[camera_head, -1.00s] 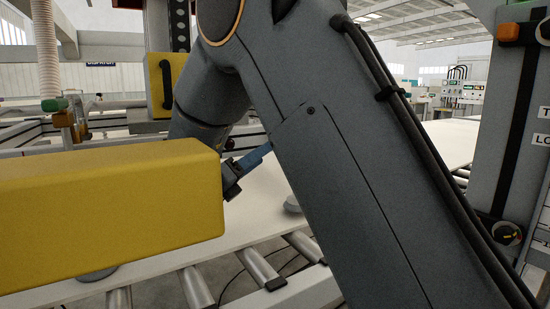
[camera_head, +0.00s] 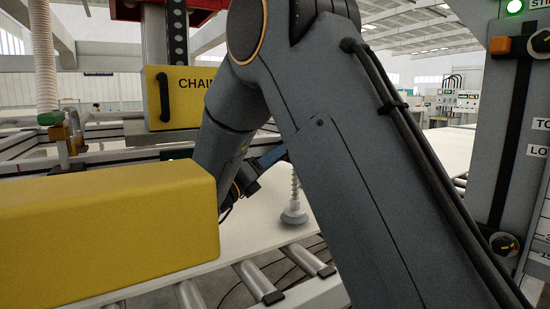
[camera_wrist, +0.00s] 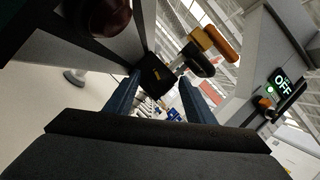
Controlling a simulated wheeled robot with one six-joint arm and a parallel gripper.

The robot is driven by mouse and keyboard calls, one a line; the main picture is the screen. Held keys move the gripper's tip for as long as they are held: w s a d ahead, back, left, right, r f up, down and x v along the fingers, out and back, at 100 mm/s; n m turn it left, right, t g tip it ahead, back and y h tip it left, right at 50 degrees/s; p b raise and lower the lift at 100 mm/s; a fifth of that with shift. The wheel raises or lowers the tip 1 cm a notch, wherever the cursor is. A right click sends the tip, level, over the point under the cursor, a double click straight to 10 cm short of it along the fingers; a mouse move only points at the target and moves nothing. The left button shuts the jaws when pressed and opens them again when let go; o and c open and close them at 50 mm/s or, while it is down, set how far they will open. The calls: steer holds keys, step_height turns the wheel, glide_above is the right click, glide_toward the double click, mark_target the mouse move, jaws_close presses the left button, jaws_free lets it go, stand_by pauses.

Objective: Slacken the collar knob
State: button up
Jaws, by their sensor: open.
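An orange knob (camera_head: 500,45) sits on a dark block on the grey column at the right of the head view; I take it as the collar knob.
A yellow beam (camera_head: 110,225) fills the lower left. A white panel (camera_head: 265,228) lies over rollers (camera_head: 258,283), with a suction cup (camera_head: 294,215) beside my arm. A yellow box (camera_head: 178,97) hangs behind.

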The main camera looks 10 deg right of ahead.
steer(key=c, duration=1.1)
steer(key=shift+o, duration=0.2)
steer(key=shift+n, duration=0.3)
steer(key=shift+s+r+n+t+y+p, duration=0.15)
steer(key=shift+n+y+p, duration=0.4)
steer(key=shift+n, duration=0.65)
steer(key=shift+n+t+y+p, duration=0.1)
steer(key=shift+n+y+p, duration=0.5)
steer(key=shift+n, duration=0.6)
steer(key=shift+s+r+n+t+y+p, duration=0.15)
steer(key=shift+n+y+p, duration=0.4)
steer(key=shift+n, duration=0.65)
steer(key=shift+w+f, duration=0.1)
steer(key=shift+w, duration=0.05)
steer(key=o, duration=1.1)
steer(key=shift+c, duration=0.2)
